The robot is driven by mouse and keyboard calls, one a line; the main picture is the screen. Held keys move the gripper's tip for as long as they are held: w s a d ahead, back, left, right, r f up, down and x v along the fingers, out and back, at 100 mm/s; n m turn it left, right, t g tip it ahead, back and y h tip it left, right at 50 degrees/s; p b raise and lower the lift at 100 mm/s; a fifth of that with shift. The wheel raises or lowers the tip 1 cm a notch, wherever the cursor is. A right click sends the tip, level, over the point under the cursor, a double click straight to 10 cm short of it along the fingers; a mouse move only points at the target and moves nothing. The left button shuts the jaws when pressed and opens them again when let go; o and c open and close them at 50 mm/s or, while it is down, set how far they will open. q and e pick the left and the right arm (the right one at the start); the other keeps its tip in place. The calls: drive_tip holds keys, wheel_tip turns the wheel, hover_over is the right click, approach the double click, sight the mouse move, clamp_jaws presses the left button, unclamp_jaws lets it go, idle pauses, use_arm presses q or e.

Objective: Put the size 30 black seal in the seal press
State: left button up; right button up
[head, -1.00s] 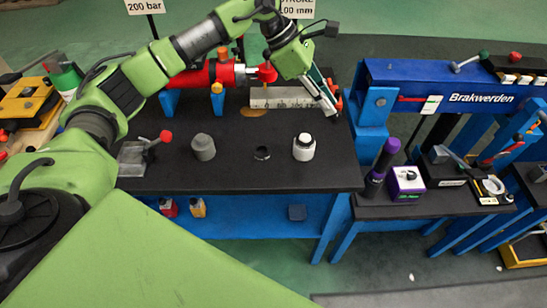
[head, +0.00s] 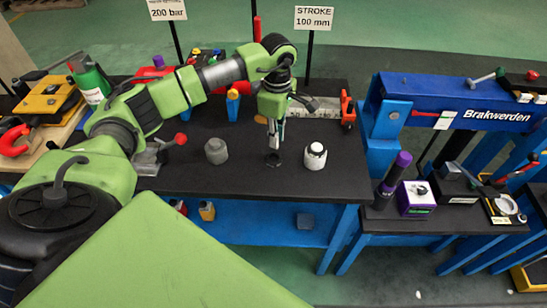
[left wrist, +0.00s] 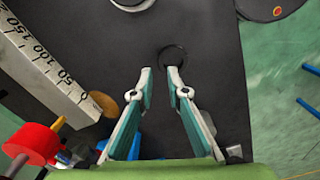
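A thin black ring, the likely seal (head: 273,159), lies flat on the black bench top; I cannot read its size. In the left wrist view the ring (left wrist: 173,56) lies just beyond my fingertips. My left gripper (head: 273,146) points down over it. Its two fingers (left wrist: 159,71) are apart with nothing between them, and the right fingertip overlaps the ring's near edge. I cannot tell whether it touches. A small metal device with a red-knobbed lever (head: 150,158) stands at the bench's left; it may be the seal press. My right gripper is out of view.
A grey cylinder (head: 216,151) stands left of the ring and a white-topped pot (head: 315,156) right of it. A ruler block (left wrist: 42,70) and a brass-coloured disc (left wrist: 105,103) lie behind. A lower side table (head: 381,228) holds a purple bottle (head: 394,174) and small tools.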

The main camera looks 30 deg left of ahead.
sight(276, 153)
use_arm(q)
drive_tip(key=f+p, duration=0.1)
drive_tip(key=f, duration=0.3)
drive_tip(key=shift+s+f+p, duration=0.15)
drive_tip(key=shift+s+p, duration=0.05)
drive_tip(key=shift+p, duration=0.15)
drive_tip(key=shift+f, duration=0.5)
clamp_jaws()
drive_tip(key=shift+r, duration=0.15)
